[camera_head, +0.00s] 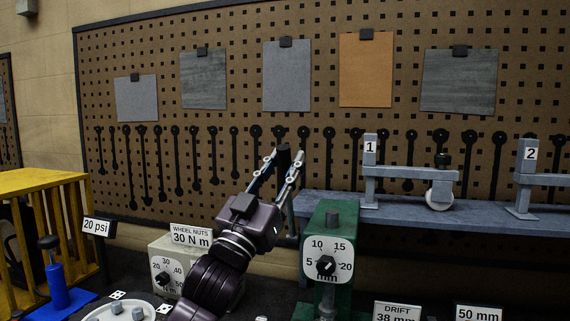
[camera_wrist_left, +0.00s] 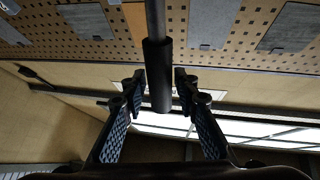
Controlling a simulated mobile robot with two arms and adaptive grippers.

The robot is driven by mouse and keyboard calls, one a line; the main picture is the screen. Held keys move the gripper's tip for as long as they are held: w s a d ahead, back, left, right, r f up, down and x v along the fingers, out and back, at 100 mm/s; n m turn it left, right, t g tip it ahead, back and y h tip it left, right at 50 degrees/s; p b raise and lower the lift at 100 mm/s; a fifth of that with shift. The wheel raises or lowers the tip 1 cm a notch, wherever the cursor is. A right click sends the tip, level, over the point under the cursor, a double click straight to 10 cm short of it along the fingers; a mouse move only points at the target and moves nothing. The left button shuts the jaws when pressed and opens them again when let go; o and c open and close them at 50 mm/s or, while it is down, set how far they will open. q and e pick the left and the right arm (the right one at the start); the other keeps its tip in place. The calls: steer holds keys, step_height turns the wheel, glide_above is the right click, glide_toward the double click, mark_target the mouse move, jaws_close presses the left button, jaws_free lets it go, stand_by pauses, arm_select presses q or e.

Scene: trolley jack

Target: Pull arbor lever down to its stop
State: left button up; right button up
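The arbor lever's black cylindrical grip (camera_head: 284,156) shows in the head view above the green arbor press (camera_head: 340,225) with its numbered dial. In the left wrist view the grip (camera_wrist_left: 157,78) hangs from a thinner grey rod. My left gripper (camera_head: 282,167) is open, with one finger on each side of the grip. In the left wrist view, narrow gaps show between the grip and the fingertips of my left gripper (camera_wrist_left: 159,88). The lever's connection to the press is hidden behind my gripper and arm. My right gripper is not in view.
A grey bench shelf (camera_head: 400,208) with stands marked 1 (camera_head: 370,170) and 2 (camera_head: 526,170) lies to the right. A pegboard (camera_head: 230,130) with hung sheets is behind. A beige dial box (camera_head: 160,248), a yellow frame (camera_head: 45,190) and a blue pump (camera_head: 57,285) are left.

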arm_select(q)
steer(key=shift+o, duration=0.5)
steer(key=v, duration=1.2)
